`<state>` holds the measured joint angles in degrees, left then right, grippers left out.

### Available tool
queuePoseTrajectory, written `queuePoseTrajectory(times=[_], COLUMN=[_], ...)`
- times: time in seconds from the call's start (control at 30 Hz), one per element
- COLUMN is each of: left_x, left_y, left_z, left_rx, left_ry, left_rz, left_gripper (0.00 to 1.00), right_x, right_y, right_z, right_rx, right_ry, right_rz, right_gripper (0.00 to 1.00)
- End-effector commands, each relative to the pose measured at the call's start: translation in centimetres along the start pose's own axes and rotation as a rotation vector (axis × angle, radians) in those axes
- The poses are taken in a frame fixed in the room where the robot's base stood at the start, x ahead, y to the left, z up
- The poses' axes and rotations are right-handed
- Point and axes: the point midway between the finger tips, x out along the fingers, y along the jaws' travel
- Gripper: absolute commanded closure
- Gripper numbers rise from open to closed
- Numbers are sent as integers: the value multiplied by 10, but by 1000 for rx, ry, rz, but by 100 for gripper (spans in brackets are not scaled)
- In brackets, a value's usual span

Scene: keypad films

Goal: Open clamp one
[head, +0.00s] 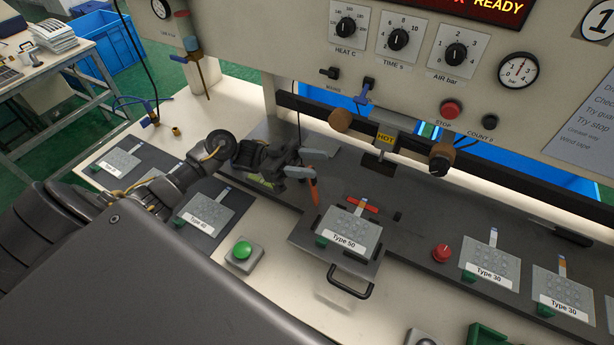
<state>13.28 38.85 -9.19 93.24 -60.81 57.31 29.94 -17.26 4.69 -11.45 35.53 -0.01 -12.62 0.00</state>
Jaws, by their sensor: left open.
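My left gripper (309,163) reaches in from the left over the dark bench plate, its two grey fingers apart with nothing between them. An orange-red clamp handle (314,193) stands just below the fingertips, near the left edge of the sliding plate; I cannot tell whether a finger touches it. A second red clamp part (362,204) lies low at the back edge of the Type 50 film (350,232). No number shows on either, so I cannot tell which is clamp one. The film lies on the dark sliding plate (303,236). My right gripper is not in view.
The press panel with a HOT-marked head (385,140) overhangs the back. A black pull handle (350,288) sticks out in front. A green button (242,250) stands at left, a red knob (441,253) at right. Type 30 films (490,265) lie further right.

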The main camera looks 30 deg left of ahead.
Motion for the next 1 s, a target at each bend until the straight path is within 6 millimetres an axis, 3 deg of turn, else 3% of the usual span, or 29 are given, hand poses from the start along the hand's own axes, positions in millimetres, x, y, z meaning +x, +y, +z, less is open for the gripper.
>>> queuePoseTrajectory(times=[0.33,0.7,1.0], left_x=[46,85,95], left_y=[48,112,127], left_z=[-55,-71,-76], left_rx=[4,1,1], left_ry=[1,0,0], left_rz=[2,2,-1], left_gripper=[57,57,57], right_x=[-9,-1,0], right_y=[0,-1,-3], right_z=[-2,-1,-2], right_rx=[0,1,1], right_ry=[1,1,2], right_rz=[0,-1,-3], right_gripper=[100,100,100])
